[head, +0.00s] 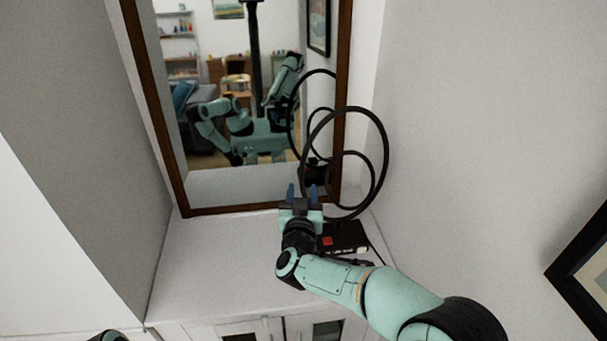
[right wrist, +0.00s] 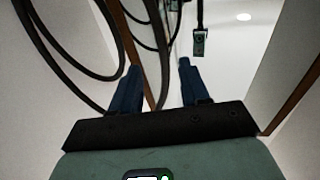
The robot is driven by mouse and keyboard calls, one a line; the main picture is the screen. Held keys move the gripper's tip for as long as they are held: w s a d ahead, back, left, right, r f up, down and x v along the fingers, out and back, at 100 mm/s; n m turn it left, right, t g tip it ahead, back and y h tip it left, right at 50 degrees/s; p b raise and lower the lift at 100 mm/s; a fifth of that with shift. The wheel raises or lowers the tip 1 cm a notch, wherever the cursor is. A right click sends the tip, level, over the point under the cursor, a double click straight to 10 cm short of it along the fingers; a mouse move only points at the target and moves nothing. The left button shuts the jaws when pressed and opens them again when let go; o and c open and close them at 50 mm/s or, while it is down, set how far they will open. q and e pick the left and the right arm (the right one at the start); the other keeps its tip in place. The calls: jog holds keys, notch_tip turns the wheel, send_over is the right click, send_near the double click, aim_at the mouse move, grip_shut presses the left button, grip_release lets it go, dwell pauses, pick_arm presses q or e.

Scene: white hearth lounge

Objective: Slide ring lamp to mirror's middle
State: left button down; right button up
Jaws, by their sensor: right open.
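The ring lamp (head: 387,160) has black looped rings on a dark box base (head: 345,236) with a red patch. In the head view it stands on the white cabinet top, at the right end of the wood-framed mirror (head: 225,183), overlapping its right frame edge. My right gripper (head: 303,190) is open and empty, just left of the rings and above the ledge, fingers toward the mirror. My forearm and wrist hide part of the base's surroundings. In the right wrist view, the lamp's dark rings (right wrist: 48,48) curve left of and behind the open fingers (right wrist: 157,80). My left gripper is out of view.
The white cabinet top (head: 215,255) is clear left of my right gripper. A grey side wall closes it on the left and a white wall on the right. A cord runs beside the lamp base. A dark picture frame (head: 575,262) hangs at right.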

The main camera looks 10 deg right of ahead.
aim_at(304, 177)
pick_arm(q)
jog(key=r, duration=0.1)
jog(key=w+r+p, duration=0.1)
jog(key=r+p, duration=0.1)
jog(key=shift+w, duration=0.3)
pick_arm(e)
jog(key=w, duration=0.3)
jog(key=w+d, duration=0.1)
jog(key=w, duration=0.5)
jog(key=shift+w+d, duration=0.1)
jog(key=shift+d, duration=0.15)
grip_shut()
dwell(0.4)
